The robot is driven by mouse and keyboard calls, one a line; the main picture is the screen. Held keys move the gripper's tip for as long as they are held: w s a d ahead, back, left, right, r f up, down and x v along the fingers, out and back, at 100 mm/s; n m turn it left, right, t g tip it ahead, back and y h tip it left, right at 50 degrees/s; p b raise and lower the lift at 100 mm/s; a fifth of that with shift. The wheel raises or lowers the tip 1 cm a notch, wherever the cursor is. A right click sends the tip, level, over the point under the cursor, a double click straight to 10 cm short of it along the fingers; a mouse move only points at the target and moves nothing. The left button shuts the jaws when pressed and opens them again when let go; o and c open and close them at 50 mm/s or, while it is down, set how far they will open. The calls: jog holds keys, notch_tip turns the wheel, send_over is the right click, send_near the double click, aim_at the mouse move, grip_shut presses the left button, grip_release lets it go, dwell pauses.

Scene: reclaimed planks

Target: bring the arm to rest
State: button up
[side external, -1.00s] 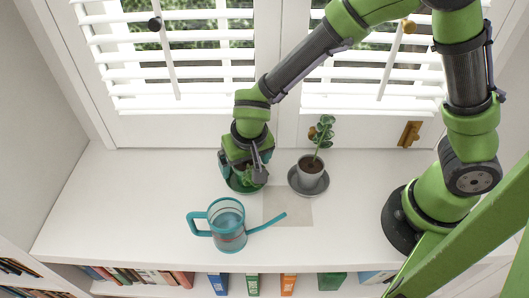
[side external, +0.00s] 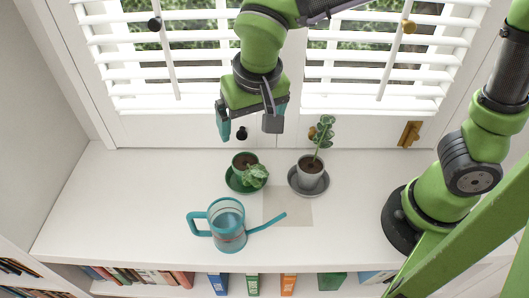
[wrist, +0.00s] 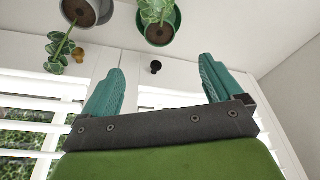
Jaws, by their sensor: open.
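My gripper (side external: 248,128) is open and empty, raised above the sill in front of the shutters. Its teal fingers are spread apart in the wrist view (wrist: 160,88). Below it, a plant in a green pot (side external: 241,162) stands on a green saucer (side external: 234,185), its leaves drooping to the right. A second plant in a grey pot (side external: 310,172) stands on a grey saucer (side external: 297,186) to the right. In the wrist view, the green pot (wrist: 176,20) and the grey pot (wrist: 99,8) show at the top. The gripper touches neither.
A teal watering can (side external: 228,229) stands on the white sill (side external: 120,200) in front of the pots, spout to the right. A pale square (side external: 290,207) lies beside it. White shutters (side external: 190,75) stand behind. Books (side external: 287,284) fill the shelf below. The sill's left side is clear.

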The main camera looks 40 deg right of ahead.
jog(key=s+d+r+t+y, duration=0.1)
jog(key=s+d, duration=0.3)
jog(key=d, duration=0.4)
jog(key=s+d+r+t+y, duration=0.2)
jog(key=s+d+r+t, duration=0.1)
jog(key=d, duration=0.5)
jog(key=shift+s+d+r, duration=0.15)
jog(key=shift+s+r, duration=0.3)
jog(key=shift+s, duration=0.35)
